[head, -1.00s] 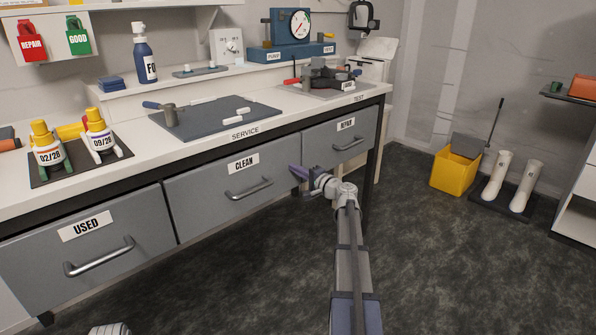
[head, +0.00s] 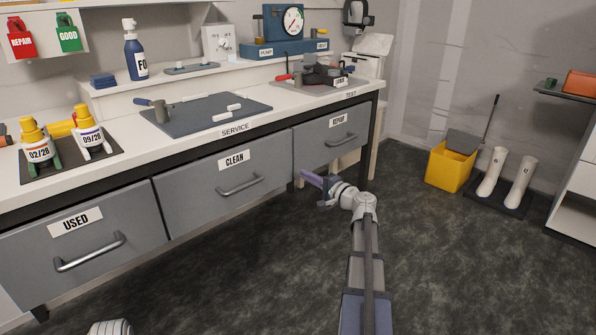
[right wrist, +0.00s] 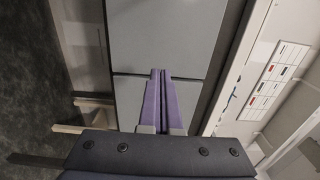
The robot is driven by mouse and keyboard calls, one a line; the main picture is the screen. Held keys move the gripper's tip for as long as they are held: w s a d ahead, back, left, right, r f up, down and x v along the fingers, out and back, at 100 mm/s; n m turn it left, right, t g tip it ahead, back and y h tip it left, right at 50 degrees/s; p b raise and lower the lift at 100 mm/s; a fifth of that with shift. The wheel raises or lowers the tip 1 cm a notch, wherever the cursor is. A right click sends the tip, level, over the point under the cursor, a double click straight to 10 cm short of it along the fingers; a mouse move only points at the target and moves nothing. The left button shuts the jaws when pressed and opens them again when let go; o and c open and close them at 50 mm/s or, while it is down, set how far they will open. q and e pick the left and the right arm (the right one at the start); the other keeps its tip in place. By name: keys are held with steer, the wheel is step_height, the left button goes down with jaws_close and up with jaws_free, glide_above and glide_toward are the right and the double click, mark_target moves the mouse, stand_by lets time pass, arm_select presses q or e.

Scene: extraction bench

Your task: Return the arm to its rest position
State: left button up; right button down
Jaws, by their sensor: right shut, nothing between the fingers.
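My right arm reaches up from the bottom of the head view. Its right gripper (head: 309,178) has purple fingers and hangs in front of the bench, by the gap between the CLEAN drawer (head: 204,203) and the REPAIR drawer (head: 318,153). In the right wrist view the two purple fingers (right wrist: 160,76) lie side by side, shut, with nothing between them. Grey drawer fronts (right wrist: 165,38) show beyond the fingertips.
The bench top (head: 150,157) carries a dark service mat (head: 205,118), bottles and a test fixture. The USED drawer (head: 120,265) is shut, its handle sticking out. A yellow bucket (head: 449,168) and white boots (head: 518,183) stand at the right. The floor (head: 440,260) around my arm is clear.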

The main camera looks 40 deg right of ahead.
steer(key=shift+s+d, duration=0.15)
steer(key=shift+s, duration=1.95)
steer(key=w+a+f+n+g+y, duration=0.15)
steer(key=a+f+n+g, duration=0.25)
steer(key=a, duration=0.8)
steer(key=a+f+n+g+y, duration=0.25)
steer(key=a+f, duration=0.25)
steer(key=a, duration=0.7)
steer(key=w+a+f+n+g+y, duration=0.15)
steer(key=a+f+n+g, duration=0.3)
steer(key=a, duration=0.75)
steer(key=s+a+f+n+g+h, duration=0.4)
steer(key=s+a+n, duration=0.1)
steer(key=s+a, duration=0.45)
steer(key=s+a+f+n+g+h, duration=0.3)
steer(key=s+a+f+n+h, duration=0.15)
steer(key=s+a, duration=0.45)
step_height(320, 180, up, 39)
steer(key=s+d+p, duration=0.1)
steer(key=p, duration=3.7)
steer(key=shift+s+d+f+p, duration=0.2)
steer(key=shift+s+p, duration=0.1)
steer(key=shift+s, duration=0.1)
